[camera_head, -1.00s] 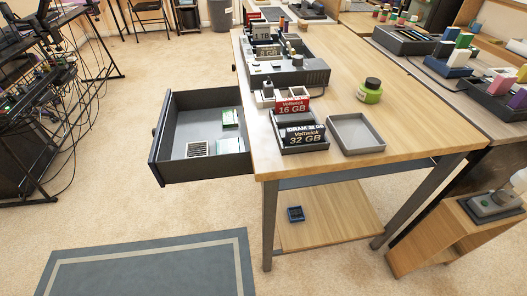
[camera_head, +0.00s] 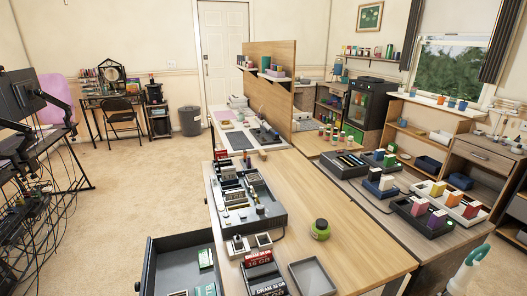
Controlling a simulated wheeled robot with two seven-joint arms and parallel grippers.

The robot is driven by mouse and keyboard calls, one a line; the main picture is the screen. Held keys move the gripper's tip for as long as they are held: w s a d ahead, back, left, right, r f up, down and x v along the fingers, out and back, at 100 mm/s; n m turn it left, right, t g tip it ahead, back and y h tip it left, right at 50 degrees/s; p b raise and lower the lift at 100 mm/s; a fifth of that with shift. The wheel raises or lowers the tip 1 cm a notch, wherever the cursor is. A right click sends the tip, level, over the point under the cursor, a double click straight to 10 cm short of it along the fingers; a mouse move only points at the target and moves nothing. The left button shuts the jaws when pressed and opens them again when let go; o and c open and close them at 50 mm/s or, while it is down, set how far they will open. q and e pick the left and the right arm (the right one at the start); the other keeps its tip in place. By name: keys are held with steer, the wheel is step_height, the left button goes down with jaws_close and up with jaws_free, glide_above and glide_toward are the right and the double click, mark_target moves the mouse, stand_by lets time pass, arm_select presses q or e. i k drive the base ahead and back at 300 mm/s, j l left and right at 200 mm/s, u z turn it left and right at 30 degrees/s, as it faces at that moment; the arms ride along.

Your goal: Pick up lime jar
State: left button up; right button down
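The lime jar (camera_head: 320,229) is a small round lime-green jar with a dark lid. It stands upright on the wooden table (camera_head: 362,262), right of the grey equipment tray and behind an empty grey tray. Nothing touches it. Neither of my grippers can be clearly made out in the head view. A pale white and teal shape (camera_head: 468,268) shows at the lower right edge, and I cannot tell what it is.
An empty grey tray (camera_head: 312,278) and labelled RAM boxes (camera_head: 262,275) are at the table's near end. A dark equipment tray (camera_head: 274,215) lies along the left side. An open drawer (camera_head: 152,268) juts out left. The table right of the jar is clear.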

mark_target(318, 235)
steer(key=i+l, duration=0.1)
steer(key=l, duration=0.25)
steer(key=i+l, duration=0.1)
steer(key=l, duration=0.3)
steer(key=i+l, duration=0.1)
steer(key=l, duration=0.25)
steer(key=i+l, duration=0.1)
steer(key=l, duration=0.25)
steer(key=l+z, duration=0.1)
steer(key=l, duration=0.25)
steer(key=i, duration=0.05)
